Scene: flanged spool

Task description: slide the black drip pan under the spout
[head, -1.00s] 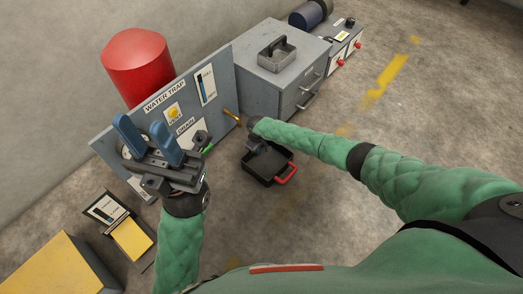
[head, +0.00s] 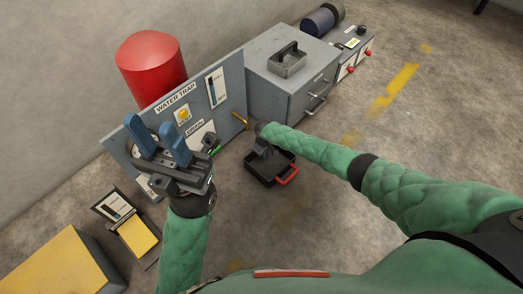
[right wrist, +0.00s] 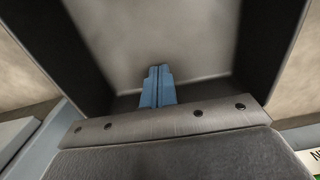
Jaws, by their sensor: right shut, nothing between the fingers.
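The black drip pan (head: 271,180) with a red handle (head: 287,176) sits on the floor in the head view, close to the grey water trap panel (head: 232,97). A brass-coloured pipe (head: 240,121), perhaps the spout, sticks out from the panel's right end, just beyond the pan. My right gripper (head: 262,152) is at the pan's far side. In the right wrist view its blue fingers (right wrist: 157,85) are together and empty, between the pan's dark walls (right wrist: 265,45). Finger contact with the pan is unclear. My left gripper (head: 152,126) is raised before the panel, its blue fingers apart and empty.
A red tank (head: 150,68) is behind the panel. A yellow-topped box (head: 62,265) stands at lower left. The floor to the pan's right is clear.

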